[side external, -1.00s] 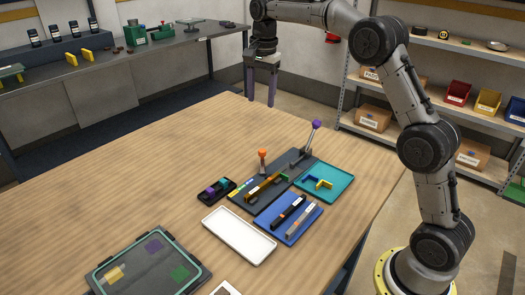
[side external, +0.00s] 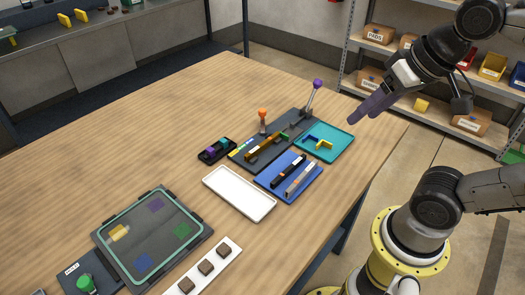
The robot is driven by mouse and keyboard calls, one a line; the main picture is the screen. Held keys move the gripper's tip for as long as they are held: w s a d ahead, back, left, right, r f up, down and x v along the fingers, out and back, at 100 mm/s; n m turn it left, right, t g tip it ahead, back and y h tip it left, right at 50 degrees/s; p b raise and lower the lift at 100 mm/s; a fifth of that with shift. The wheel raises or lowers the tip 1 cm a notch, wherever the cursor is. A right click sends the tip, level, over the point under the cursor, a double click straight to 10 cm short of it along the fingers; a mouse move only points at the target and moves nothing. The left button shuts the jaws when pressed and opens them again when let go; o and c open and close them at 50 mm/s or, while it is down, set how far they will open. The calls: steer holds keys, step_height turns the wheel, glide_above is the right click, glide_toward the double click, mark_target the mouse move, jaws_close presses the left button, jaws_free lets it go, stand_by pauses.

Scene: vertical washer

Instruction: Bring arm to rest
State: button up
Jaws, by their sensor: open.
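My gripper (side external: 360,113) is at the right of the side external view, above the right edge of the wooden table. Its purple fingers point down and left, open and empty. It is apart from everything on the table. My arm is folded at the right, above its yellow base ring.
The wooden table (side external: 90,150) carries a dark fixture with an orange-knobbed and a purple-knobbed lever (side external: 317,85), a teal tray (side external: 340,142), a blue tray (side external: 272,184), a white tray (side external: 238,194) and a green-rimmed board (side external: 155,228). Shelves (side external: 400,60) with boxes stand behind.

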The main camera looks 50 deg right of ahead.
steer(key=f+n, duration=0.2)
steer(key=s+f+n, duration=0.1)
steer(key=f, duration=0.1)
steer(key=shift+n, duration=0.4)
